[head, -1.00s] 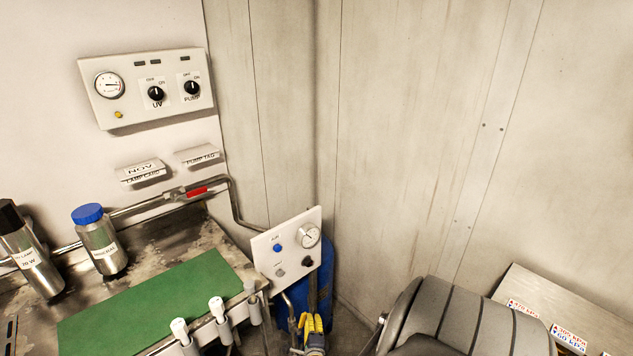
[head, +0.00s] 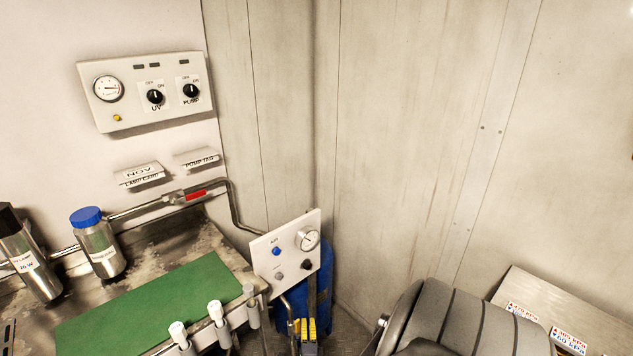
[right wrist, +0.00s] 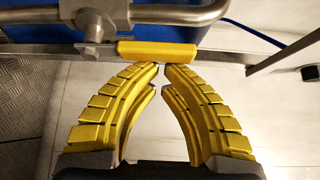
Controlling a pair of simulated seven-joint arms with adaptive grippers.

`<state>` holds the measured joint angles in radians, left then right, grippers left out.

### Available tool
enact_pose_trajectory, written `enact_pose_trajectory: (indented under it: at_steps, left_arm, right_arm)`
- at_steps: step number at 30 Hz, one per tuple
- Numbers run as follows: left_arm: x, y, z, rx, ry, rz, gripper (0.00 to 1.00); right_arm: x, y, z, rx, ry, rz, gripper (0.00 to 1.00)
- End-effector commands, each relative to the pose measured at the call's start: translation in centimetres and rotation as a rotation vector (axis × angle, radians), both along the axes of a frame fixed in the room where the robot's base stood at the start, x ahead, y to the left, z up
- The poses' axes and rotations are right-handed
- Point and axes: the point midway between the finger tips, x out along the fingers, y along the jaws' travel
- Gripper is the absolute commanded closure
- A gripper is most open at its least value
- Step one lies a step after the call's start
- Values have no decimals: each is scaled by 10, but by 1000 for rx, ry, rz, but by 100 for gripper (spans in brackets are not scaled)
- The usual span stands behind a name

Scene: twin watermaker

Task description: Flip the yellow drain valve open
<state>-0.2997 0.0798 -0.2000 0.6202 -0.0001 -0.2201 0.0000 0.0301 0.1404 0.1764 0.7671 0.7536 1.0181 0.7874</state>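The yellow drain valve handle (right wrist: 157,50) lies crosswise in the right wrist view, along a metal bar below a curved steel pipe. My right gripper (right wrist: 162,68) has yellow ribbed fingers. Their tips are together, with only a thin slit between them, just short of the handle's near side. Whether they touch it I cannot tell. Nothing is held between the fingers. In the head view my right gripper (head: 305,328) is small at the bottom, below the small gauge panel, and the valve is hard to separate from it there. My left gripper is not in view.
The small panel (head: 288,248) with gauge and knobs stands just above my right gripper, in front of a blue tank (head: 325,270). White-capped fittings (head: 216,312) line the bench edge at left. A red-handled pipe valve (head: 195,195) runs behind the green mat (head: 150,305).

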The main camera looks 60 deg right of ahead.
Motion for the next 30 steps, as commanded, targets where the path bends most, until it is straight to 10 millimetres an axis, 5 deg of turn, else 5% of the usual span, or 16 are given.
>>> enact_pose_trajectory:
  at_steps: [10, 19, 30]
  left_arm:
    - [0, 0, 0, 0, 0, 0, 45]
    - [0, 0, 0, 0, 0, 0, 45]
    - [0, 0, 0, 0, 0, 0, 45]
  right_arm:
    - [1, -3, 1, 0, -2, 4, 100]
    - [-9, -41, 1, -2, 1, 1, 100]
    - [-46, 9, -1, 3, 1, 1, 100]
